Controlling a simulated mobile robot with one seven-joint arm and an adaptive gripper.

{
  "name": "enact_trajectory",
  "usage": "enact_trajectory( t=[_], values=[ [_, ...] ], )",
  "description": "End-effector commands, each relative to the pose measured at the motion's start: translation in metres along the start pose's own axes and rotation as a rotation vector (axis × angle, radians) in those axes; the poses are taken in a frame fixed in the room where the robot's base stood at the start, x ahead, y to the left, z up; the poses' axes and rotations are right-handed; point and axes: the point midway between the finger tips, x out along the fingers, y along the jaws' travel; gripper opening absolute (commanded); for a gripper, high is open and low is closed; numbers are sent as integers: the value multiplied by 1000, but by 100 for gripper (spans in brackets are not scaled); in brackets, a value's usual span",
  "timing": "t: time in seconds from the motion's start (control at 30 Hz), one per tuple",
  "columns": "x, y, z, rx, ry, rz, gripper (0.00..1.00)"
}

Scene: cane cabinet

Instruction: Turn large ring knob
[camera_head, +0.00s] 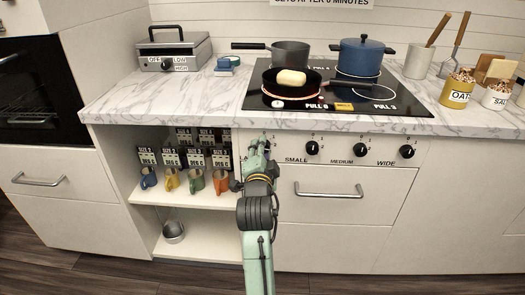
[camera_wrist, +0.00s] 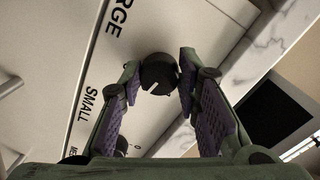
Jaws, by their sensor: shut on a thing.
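The large ring knob (camera_wrist: 159,72) is a round black knob on the white front panel. In the wrist view it sits between the two purple-padded fingers of my gripper (camera_wrist: 160,75), by the partly visible label ending in "RGE". The fingers are shut on its sides. In the head view my gripper (camera_head: 258,143) is at the left end of the control panel and hides this knob. The small (camera_head: 312,148), medium (camera_head: 360,149) and wide (camera_head: 407,151) knobs stand to its right.
A marble counter edge (camera_head: 355,125) juts just above the panel. On the cooktop are a black pan (camera_head: 270,77) with a pale yellow block over a glowing ring, a grey pot (camera_head: 291,52) and a blue pot (camera_head: 361,55). An open shelf (camera_head: 190,198) with colored mugs is at left.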

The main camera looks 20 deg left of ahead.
Motion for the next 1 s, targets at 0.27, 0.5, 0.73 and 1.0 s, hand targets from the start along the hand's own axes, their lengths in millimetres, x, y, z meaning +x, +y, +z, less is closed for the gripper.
enact_trajectory(
  t=[0.27, 0.5, 0.73, 1.0],
  values=[
    [0, 0, 0, -1, 0, -1, 47],
    [0, 0, 0, -1, 0, 0, 50],
    [-12, 0, 0, -1, -1, 0, 50],
    [-57, 1, 0, -1, 0, 0, 50]
  ],
)
